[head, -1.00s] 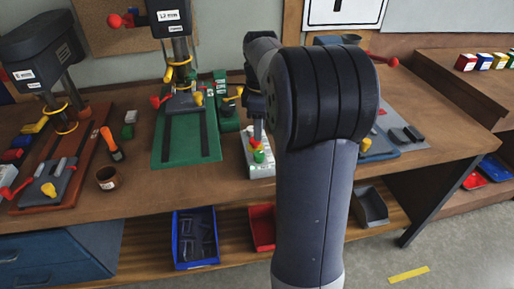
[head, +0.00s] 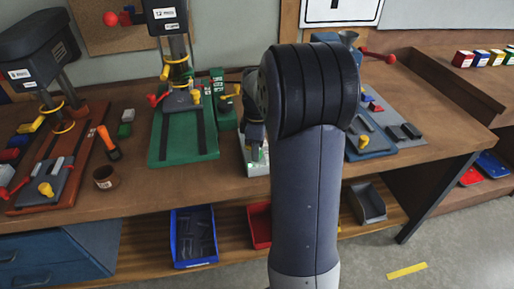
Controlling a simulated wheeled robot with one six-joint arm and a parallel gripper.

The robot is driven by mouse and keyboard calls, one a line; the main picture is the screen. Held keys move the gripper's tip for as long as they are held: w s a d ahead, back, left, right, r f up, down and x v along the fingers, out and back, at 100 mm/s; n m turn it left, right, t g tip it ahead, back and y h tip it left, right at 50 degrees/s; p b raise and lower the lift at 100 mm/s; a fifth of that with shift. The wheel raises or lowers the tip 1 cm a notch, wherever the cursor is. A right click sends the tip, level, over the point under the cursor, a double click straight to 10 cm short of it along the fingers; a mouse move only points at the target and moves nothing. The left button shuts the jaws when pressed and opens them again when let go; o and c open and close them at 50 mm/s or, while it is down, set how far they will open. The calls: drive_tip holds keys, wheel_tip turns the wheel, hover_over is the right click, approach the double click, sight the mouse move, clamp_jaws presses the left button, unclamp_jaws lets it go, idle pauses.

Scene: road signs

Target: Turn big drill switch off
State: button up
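A white switch box (head: 257,169) stands on the workbench, right of the green-based drill press (head: 183,153). Some green shows on its top, just under my gripper. My gripper (head: 254,142) is directly above the box, pointing down, and hides much of its top. I cannot tell whether the fingers touch the box or are open or shut. A red-brown-based drill press (head: 82,170) stands at the left and a blue-based machine (head: 372,148) at the right, partly behind my arm. The frames do not show which drill the box belongs to.
An orange-handled tool (head: 108,142) and a brown cup (head: 104,177) lie between the left and green drills. A blue bin (head: 194,236), a red bin (head: 259,226) and a grey bin (head: 368,203) sit on the lower shelf. The bench front is mostly clear.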

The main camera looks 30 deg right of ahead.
drive_tip(key=c, duration=0.5)
drive_tip(key=shift+o, duration=0.2)
drive_tip(key=shift+m, duration=0.3)
drive_tip(key=m+p, duration=0.1)
drive_tip(key=m, duration=0.4)
drive_tip(key=shift+r, duration=0.1)
drive_tip(key=m+p, duration=0.1)
drive_tip(key=m, duration=0.5)
drive_tip(key=shift+m+t, duration=0.3)
drive_tip(key=o, duration=0.7)
